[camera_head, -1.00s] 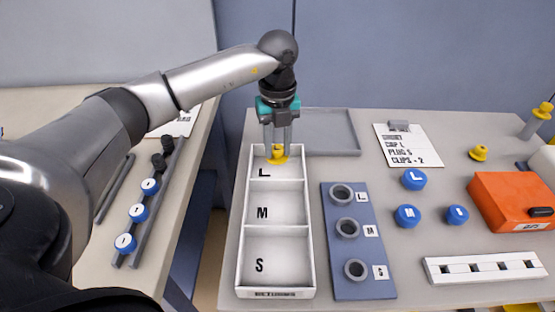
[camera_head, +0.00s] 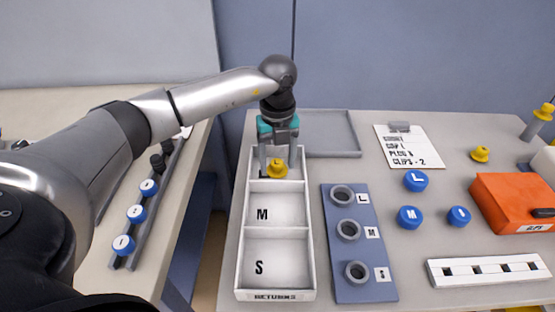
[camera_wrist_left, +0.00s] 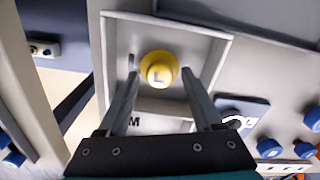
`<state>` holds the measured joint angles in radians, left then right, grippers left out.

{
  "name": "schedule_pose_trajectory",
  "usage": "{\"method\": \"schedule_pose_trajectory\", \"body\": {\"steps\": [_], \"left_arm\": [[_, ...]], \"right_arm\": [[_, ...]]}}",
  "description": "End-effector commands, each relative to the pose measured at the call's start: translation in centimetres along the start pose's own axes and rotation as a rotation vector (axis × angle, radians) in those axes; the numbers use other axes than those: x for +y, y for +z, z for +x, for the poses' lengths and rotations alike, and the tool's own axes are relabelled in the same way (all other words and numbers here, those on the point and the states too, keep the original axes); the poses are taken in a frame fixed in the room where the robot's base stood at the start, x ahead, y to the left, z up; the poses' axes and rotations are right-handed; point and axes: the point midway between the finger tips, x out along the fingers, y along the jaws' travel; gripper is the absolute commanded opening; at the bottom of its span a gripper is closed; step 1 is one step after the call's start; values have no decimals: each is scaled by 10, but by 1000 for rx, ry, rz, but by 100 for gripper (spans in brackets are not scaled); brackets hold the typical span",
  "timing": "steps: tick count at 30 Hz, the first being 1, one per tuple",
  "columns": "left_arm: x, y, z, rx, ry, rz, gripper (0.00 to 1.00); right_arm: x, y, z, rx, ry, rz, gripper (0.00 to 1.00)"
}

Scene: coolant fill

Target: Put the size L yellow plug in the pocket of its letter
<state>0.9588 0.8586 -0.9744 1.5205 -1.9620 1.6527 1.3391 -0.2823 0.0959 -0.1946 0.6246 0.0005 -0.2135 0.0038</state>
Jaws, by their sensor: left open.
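The yellow plug (camera_head: 277,169) is in the far pocket of the white returns tray (camera_head: 241,240), beyond the M and S pockets. In the left wrist view the plug (camera_wrist_left: 158,70) shows a letter L on its top and appears to stand upright inside the pocket walls. My left gripper (camera_head: 279,174) is open, with its fingers on either side of the plug and a gap to each. The pocket's own letter is hidden in the head view behind the plug and a finger. My right gripper is not in view.
A blue-grey board (camera_head: 340,285) with several rings stands right of the tray. A grey flat tray (camera_head: 335,132) lies behind. Blue caps (camera_head: 410,217), a smaller yellow plug (camera_head: 480,154), a clipboard (camera_head: 412,148) and an orange box (camera_head: 510,200) are further right.

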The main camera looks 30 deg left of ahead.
Motion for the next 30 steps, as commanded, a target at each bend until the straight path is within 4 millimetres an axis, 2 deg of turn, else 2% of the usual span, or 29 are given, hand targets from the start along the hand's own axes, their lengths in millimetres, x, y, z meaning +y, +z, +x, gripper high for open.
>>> {"method": "schedule_pose_trajectory", "body": {"steps": [8, 11, 21, 25, 30], "left_arm": [[0, 0, -7, -1, -2, 1, 67], [-1, 1, -22, -3, -3, 1, 67], [-1, 1, -94, -3, -3, 0, 67], [-1, 0, -112, -1, -3, 0, 67], [0, 0, -123, -1, -1, 0, 67]], "right_arm": [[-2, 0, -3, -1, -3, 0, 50], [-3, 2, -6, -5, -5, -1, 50], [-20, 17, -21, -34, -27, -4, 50], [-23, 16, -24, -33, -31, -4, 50], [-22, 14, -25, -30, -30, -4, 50]]}}
